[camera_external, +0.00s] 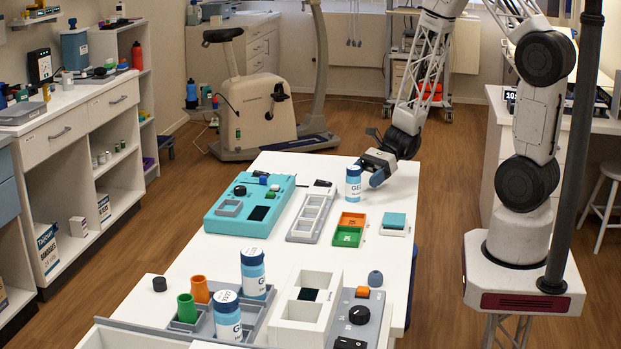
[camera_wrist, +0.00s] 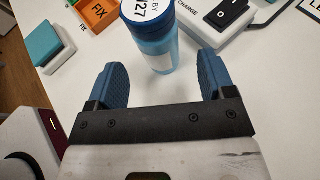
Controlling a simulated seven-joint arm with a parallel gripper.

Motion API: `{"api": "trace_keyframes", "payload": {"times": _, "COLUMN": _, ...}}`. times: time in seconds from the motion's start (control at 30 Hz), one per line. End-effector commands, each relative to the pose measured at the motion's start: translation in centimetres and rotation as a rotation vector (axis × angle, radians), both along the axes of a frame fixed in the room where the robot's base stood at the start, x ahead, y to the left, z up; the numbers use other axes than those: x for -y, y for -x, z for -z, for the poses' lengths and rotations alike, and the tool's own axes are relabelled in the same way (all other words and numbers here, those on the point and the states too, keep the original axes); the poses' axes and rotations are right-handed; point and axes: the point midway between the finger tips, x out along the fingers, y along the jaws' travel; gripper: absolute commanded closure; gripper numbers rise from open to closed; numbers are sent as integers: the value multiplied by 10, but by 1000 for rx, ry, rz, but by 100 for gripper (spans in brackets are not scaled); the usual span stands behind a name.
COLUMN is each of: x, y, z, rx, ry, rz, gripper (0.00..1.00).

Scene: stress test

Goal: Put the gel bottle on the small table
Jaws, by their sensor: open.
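In the wrist view the bottle (camera_wrist: 155,45) stands just ahead of and partly between the two blue fingers of my gripper (camera_wrist: 162,66). The fingers are apart, with a gap on both sides of the bottle. Two similar bottles stand at the near end, one farther back (camera_external: 253,275) and one nearer (camera_external: 227,318). I cannot tell which surface is the small table.
A teal device (camera_external: 226,222), a grey-white tray (camera_external: 302,229), an orange and green bin pair (camera_external: 348,237) and a teal-topped block (camera_external: 394,222) lie near the bottle. A white switch box (camera_wrist: 218,22) is close beyond the fingers. A white stool (camera_external: 606,170) stands far right.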

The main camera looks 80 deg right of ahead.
Motion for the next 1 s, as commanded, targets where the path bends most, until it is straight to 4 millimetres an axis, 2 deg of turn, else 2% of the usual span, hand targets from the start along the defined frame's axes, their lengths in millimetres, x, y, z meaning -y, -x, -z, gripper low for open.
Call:
{"api": "trace_keyframes", "payload": {"times": 0.43, "x": -4, "y": -2, "z": 2, "rx": 0, "ry": 0, "rz": -1, "gripper": 24}}
{"api": "trace_keyframes", "payload": {"times": 1.0, "x": -34, "y": -25, "z": 19, "rx": 0, "ry": 0, "rz": -1, "gripper": 24}}
